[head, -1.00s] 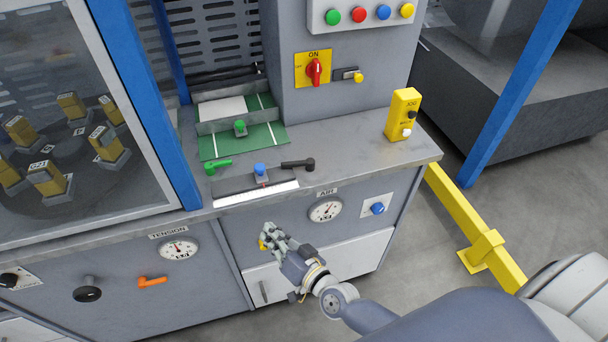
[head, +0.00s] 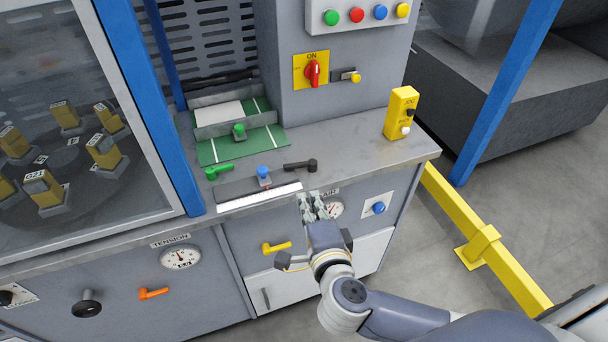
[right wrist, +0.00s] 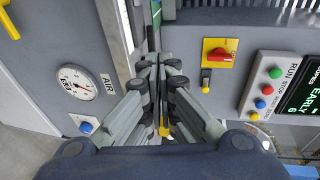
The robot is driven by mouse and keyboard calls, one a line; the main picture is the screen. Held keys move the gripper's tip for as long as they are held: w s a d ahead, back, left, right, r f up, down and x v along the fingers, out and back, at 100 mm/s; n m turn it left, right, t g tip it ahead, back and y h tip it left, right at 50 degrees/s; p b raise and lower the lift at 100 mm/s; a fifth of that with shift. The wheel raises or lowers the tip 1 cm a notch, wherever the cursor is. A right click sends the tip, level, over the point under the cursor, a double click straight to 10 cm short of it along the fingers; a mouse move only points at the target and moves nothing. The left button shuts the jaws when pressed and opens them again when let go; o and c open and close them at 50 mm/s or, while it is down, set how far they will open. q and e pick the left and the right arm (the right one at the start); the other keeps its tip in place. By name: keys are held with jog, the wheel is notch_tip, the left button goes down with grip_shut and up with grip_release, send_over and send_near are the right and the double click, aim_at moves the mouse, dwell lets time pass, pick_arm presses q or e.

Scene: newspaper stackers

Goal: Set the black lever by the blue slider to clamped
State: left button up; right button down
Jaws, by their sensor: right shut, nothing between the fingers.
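The black lever (head: 300,166) lies on the grey worktop, to the right of the blue slider (head: 263,172), its arm pointing left toward the slider and its round hub at the right end. The slider sits on a dark track behind a white scale. My right gripper (head: 311,204) is shut and empty, just in front of the worktop edge and below the lever, partly covering the AIR gauge. In the right wrist view its closed fingers (right wrist: 160,68) fill the middle, and I cannot make out the lever there. My left gripper is not in view.
A green lever (head: 219,172) lies left of the slider, with a green slider (head: 239,131) behind. A yellow box (head: 402,112) stands at the worktop's right end. A red switch (head: 312,73) is on the column. A yellow handle (head: 277,247) is on the front panel.

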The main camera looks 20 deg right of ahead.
aim_at(299, 168)
jog(key=shift+s+d+f+g, duration=0.1)
jog(key=shift+s+f+g, duration=0.5)
jog(key=shift+s, duration=0.05)
jog(key=shift+w, duration=0.1)
jog(key=x, duration=0.4)
jog(key=p+x, duration=0.1)
jog(key=x, duration=0.4)
jog(key=r+x, duration=0.1)
jog(key=x, duration=0.3)
jog(key=shift+w, duration=0.55)
